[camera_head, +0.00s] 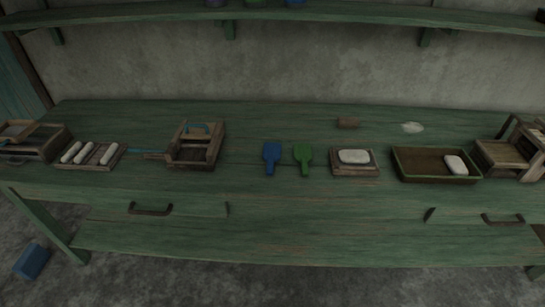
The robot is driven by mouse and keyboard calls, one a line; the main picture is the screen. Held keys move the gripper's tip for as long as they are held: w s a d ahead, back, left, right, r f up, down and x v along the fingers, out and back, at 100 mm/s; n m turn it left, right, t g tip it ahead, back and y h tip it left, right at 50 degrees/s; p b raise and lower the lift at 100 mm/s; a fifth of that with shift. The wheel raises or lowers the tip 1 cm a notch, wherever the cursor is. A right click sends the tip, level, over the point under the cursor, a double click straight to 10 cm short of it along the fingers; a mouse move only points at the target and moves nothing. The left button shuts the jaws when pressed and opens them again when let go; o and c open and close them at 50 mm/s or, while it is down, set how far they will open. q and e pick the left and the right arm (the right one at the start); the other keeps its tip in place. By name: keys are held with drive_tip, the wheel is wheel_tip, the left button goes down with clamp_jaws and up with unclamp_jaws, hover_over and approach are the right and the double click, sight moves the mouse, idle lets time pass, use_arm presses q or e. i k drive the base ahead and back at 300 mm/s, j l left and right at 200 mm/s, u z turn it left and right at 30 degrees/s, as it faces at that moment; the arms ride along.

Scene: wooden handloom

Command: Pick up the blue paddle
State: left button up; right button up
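The blue paddle (271,154) lies flat on the green wooden bench, near the middle, with its handle toward the front edge. A green paddle (303,154) of much the same shape lies just to its right, with a narrow gap between them. Neither of my grippers shows in the head view, and nothing is touching the blue paddle.
Left of the paddles stands a wooden box with a blue handle (197,145); farther left is a tray of white rolls (70,165). To the right are a small tray (370,171) with a white piece and a larger tray (418,177). A shelf (330,15) runs above.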

sight(271, 152)
drive_tip(key=j+z, duration=0.1)
drive_tip(key=z, duration=0.25)
drive_tip(key=j+z, duration=0.15)
drive_tip(key=z, duration=0.25)
drive_tip(key=i+j+z, duration=0.1)
drive_tip(key=z, duration=0.25)
drive_tip(key=j+z, duration=0.25)
drive_tip(key=j, duration=0.2)
drive_tip(key=k+j+z, duration=0.1)
drive_tip(key=j+z, duration=0.2)
drive_tip(key=j, duration=0.15)
drive_tip(key=k+j, duration=0.1)
drive_tip(key=j, duration=0.35)
drive_tip(key=k+j+z, duration=0.15)
drive_tip(key=j, duration=0.3)
